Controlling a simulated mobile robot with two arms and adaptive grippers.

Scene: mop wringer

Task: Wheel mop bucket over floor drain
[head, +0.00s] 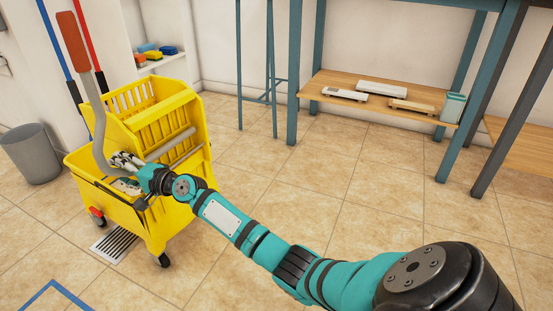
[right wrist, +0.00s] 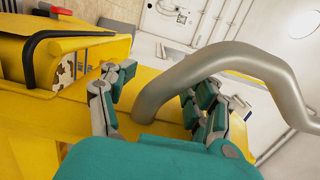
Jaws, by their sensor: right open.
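The yellow mop bucket (head: 165,215) with its wringer (head: 150,115) stands upright on casters at the left of the head view. A bent grey wringer lever (head: 97,130) with a red grip (head: 73,38) rises from it. The slotted floor drain (head: 115,245) shows at the bucket's front lower left; the bucket seems to cover part of it. My right gripper (head: 128,172) is at the bucket, by the lever's lower end. In the right wrist view its open fingers (right wrist: 165,88) stand on either side of the grey lever; contact is unclear. My left gripper is out of view.
A grey bin (head: 32,152) stands left of the bucket. Blue tape (head: 52,295) marks the floor at lower left. A blue-legged bench with a wooden shelf (head: 385,95) stands at the back right. The tiled floor between is clear.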

